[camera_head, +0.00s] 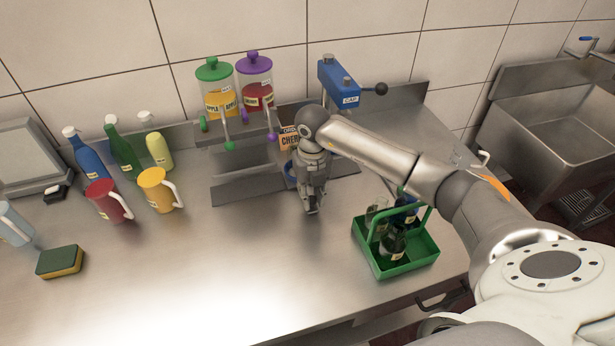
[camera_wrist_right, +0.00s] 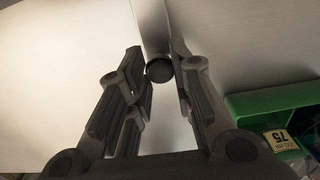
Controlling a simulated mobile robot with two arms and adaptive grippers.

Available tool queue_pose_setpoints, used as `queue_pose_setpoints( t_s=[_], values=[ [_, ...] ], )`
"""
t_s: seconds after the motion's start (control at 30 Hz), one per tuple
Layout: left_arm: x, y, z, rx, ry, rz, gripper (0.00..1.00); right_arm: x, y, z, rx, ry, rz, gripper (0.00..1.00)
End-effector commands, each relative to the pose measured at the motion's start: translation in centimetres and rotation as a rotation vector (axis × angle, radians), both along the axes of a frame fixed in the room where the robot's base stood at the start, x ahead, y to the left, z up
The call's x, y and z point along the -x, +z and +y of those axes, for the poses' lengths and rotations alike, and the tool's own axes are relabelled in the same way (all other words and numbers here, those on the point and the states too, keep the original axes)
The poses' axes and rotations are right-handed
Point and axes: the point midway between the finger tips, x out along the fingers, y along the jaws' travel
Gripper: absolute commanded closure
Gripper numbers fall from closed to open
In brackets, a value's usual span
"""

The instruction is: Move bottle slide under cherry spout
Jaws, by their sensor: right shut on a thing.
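The dispenser with red liquid and a purple lid (camera_head: 257,93) stands beside the apple dispenser (camera_head: 216,98) with a green lid. A purple-tipped spout (camera_head: 271,136) hangs at its front. A low steel strip (camera_head: 240,190), which looks like the slide's track, runs below the spouts. My right gripper (camera_head: 311,207) points down at the right end of this strip. In the right wrist view its fingers are shut on a dark round knob (camera_wrist_right: 159,69), apparently the slide's handle. The gripper hides the slide itself. My left gripper is out of view.
A green crate (camera_head: 409,262) with several bottles stands right of the gripper. A blue capper (camera_head: 338,82) with a lever stands behind. Red (camera_head: 107,202) and yellow (camera_head: 155,190) jugs and several squeeze bottles stand at left. The front middle counter is clear.

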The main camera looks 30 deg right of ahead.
Motion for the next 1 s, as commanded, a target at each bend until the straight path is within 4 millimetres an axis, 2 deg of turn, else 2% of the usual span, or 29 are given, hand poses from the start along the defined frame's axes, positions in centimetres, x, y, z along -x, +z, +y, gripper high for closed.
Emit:
queue_pose_setpoints(
  t_s=[0.4, 0.73, 1.0],
  values=[
    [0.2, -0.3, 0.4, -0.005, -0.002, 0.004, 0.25, -0.8, 0.0, 3.3, -0.002, 0.003, 0.000, 0.94],
    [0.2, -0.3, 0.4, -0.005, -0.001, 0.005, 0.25, -1.0, 0.0, 4.2, -0.001, 0.002, 0.001, 0.94],
    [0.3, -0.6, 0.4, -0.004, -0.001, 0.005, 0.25, -1.5, -0.1, 6.2, -0.002, 0.003, 0.000, 0.94]
  ],
)
